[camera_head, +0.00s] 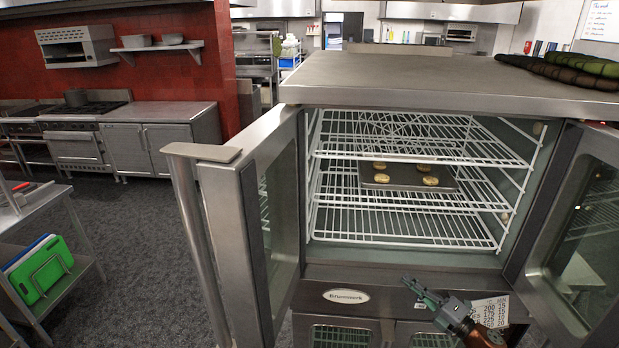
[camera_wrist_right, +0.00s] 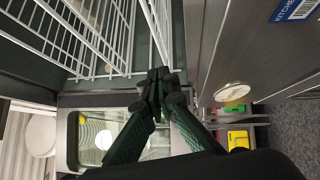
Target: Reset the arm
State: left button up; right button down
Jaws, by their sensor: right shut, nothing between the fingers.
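My right gripper (camera_head: 407,281) is in front of the lower front panel of the open oven (camera_head: 380,270), below its racks. Its green fingers are shut with nothing between them. In the right wrist view the closed fingertips (camera_wrist_right: 160,76) point towards the oven's opening, with white racks beyond at the left. The arm behind the gripper leaves the head view at the lower right. My left gripper is not in view.
Both oven doors stand open, the left door (camera_head: 240,215) and the right door (camera_head: 585,230). A baking tray (camera_head: 395,184) with several cookies sits on a rack. Dark oven mitts (camera_head: 585,67) lie on top of the oven. Open floor (camera_head: 140,245) is at the left.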

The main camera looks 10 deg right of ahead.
jog(key=s+f+m+g+h, duration=0.3)
jog(key=s+f+m+h, duration=0.3)
jog(key=s+f+m, duration=0.35)
jog(key=s+f+m+g+h, duration=0.3)
jog(key=s+f+m+h, duration=0.3)
jog(key=f+m, duration=0.5)
jog(key=s+a+f+m+g+y, duration=0.1)
jog(key=s+a+f+g, duration=0.2)
jog(key=s, duration=0.5)
jog(key=s+a+f+m+g, duration=0.2)
jog(key=s+a+f, duration=0.1)
jog(key=s, duration=0.4)
jog(key=s+a+f+m+g+y, duration=0.1)
jog(key=s+a+f+g, duration=0.2)
jog(key=s, duration=0.5)
notch_tip(320, 180, down, 31)
jog(key=s+g, duration=0.1)
jog(key=s, duration=0.1)
jog(key=s+f+g, duration=0.1)
jog(key=s+f, duration=1.6)
jog(key=s, duration=0.1)
jog(key=shift+s+a+n+y+b, duration=0.3)
jog(key=shift+a+n+b, duration=0.1)
jog(key=shift+n+b, duration=0.05)
